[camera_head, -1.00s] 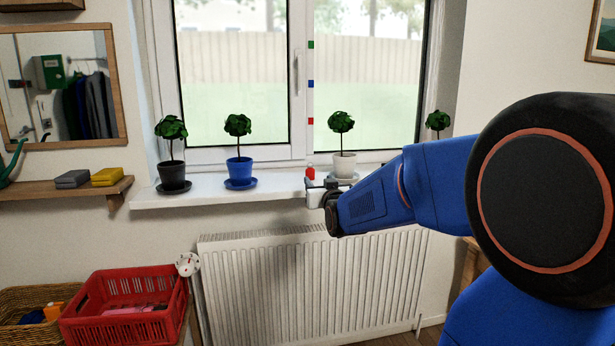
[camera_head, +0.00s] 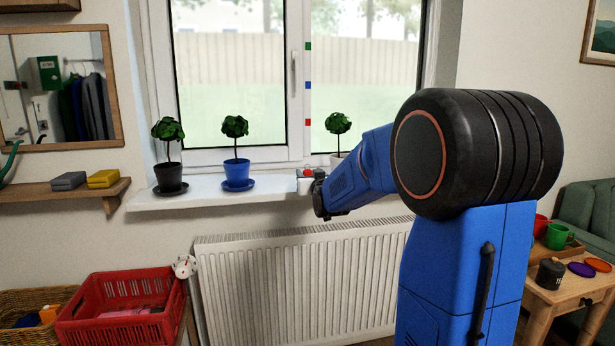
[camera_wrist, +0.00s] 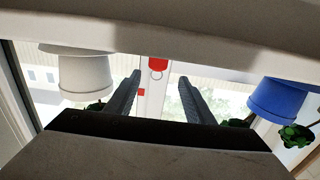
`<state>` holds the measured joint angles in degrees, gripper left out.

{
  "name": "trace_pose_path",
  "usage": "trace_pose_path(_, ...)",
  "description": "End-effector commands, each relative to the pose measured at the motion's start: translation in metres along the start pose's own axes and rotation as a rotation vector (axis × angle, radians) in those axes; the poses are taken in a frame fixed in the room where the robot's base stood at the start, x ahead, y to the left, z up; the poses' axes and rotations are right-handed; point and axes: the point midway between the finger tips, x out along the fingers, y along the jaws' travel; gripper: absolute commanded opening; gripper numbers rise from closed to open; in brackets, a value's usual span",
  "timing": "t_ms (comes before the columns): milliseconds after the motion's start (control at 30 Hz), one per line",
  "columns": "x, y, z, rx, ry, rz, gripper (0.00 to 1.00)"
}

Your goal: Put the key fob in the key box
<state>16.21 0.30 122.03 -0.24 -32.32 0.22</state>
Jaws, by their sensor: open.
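The key fob, small and red (camera_head: 308,172), is at the front edge of the windowsill, left of the white pot. In the wrist view, which looks upside down, the red fob (camera_wrist: 158,63) shows with a ring at one end. My gripper (camera_wrist: 160,78) is open, with its two fingers on either side of the fob's line and the fob just beyond the tips. In the head view my gripper (camera_head: 306,183) is at the sill edge, partly hiding the fob. A green wall box (camera_head: 48,71) shows only as a mirror reflection; I cannot tell whether it is the key box.
A blue pot (camera_head: 238,173) and a black pot (camera_head: 169,177) stand on the sill (camera_head: 210,192). The white pot (camera_wrist: 85,75) is close beside my gripper. A radiator (camera_head: 300,270) is below. A red crate (camera_head: 120,310) is at lower left, and a small table (camera_head: 560,293) at right.

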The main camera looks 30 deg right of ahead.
Motion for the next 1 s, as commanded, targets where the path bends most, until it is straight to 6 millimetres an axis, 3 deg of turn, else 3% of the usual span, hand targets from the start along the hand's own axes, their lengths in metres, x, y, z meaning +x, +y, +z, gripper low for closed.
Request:
trace_pose_path(300,0.039,0.006,0.004,-0.001,-0.001,0.000,0.48)
trace_pose_path(600,0.045,0.006,0.002,-0.001,0.000,0.001,0.48)
trace_pose_path(800,0.045,0.006,0.003,-0.001,0.000,0.001,0.05)
trace_pose_path(1000,0.045,0.006,0.003,-0.001,0.000,0.001,0.01)
